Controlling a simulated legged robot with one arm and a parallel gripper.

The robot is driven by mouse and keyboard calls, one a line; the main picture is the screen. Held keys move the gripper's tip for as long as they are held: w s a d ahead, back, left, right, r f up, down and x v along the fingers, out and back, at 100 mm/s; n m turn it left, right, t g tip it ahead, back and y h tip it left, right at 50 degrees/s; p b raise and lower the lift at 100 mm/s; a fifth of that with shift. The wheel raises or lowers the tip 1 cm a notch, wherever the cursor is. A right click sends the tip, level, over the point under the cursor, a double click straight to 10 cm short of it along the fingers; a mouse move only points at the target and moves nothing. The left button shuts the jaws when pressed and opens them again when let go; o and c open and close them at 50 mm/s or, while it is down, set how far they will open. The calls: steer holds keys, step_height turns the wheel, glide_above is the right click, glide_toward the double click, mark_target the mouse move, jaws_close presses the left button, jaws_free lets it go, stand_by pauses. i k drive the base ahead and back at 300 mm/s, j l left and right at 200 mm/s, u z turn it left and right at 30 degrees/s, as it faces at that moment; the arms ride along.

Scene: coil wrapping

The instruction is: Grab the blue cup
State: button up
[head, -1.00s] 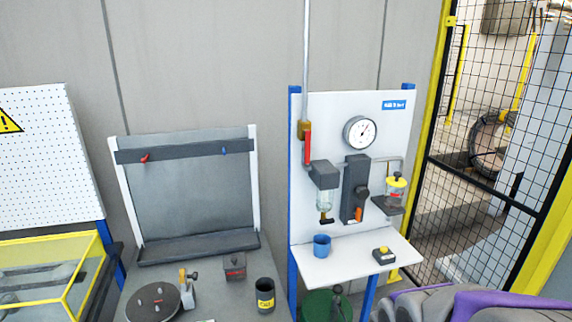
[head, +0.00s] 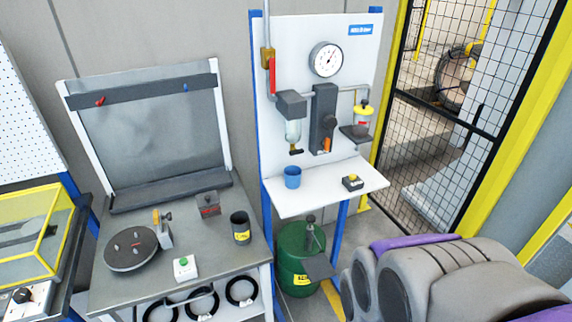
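The blue cup (head: 292,178) stands upright on the left part of the small white shelf (head: 345,190), in front of the white panel. Its open top faces up and nothing touches it. My gripper is not in view. Grey and purple rounded parts at the lower right look like parts of my own body.
Bottle units and a gauge (head: 326,59) hang above. A green drum (head: 300,262) stands below. A workbench (head: 215,255) with a dark cup (head: 240,228) is left; a mesh fence (head: 440,130) is right.

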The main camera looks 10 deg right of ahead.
mark_target(294, 181)
steer(key=i+j+z, duration=0.15)
steer(key=i+j, duration=0.7)
steer(key=j, duration=0.1)
